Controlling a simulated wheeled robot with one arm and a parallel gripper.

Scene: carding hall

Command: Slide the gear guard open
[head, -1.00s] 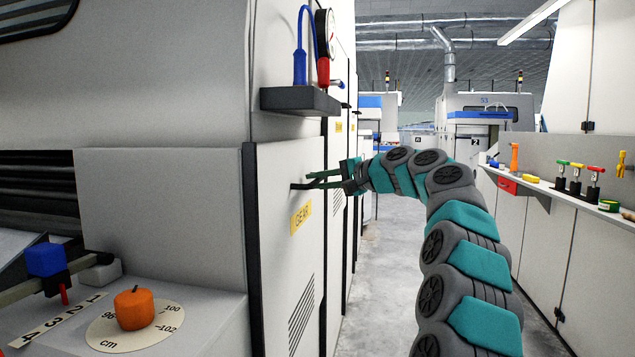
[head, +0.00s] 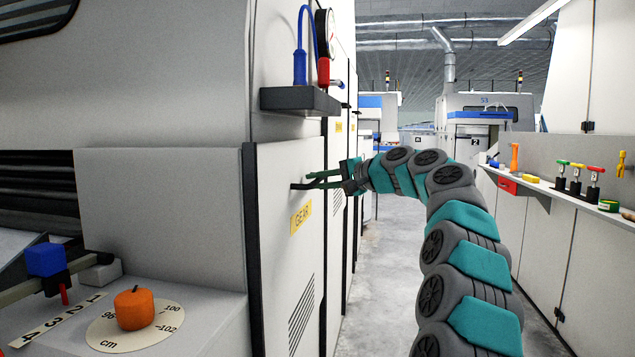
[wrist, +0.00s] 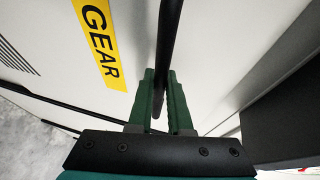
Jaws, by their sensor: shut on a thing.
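The gear guard (head: 285,250) is a pale panel on the machine's side at left centre, with a yellow GEAR label (head: 301,217) and slanted vent slots. Its black bar handle (wrist: 167,45) runs between my fingers in the wrist view. My gripper (head: 322,180) has green fingers and reaches the guard from the right, just above the label. In the wrist view my gripper (wrist: 160,100) is shut on the handle, one finger on each side. The label (wrist: 100,42) also shows there, left of the handle. The handle's mount is partly hidden by the fingers.
A dark shelf (head: 300,101) with a blue tool and a gauge juts out above the guard. An orange pumpkin-like object (head: 134,308) sits on a round scale at lower left. A tool ledge (head: 560,192) lines the right wall. The aisle floor (head: 385,250) is clear.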

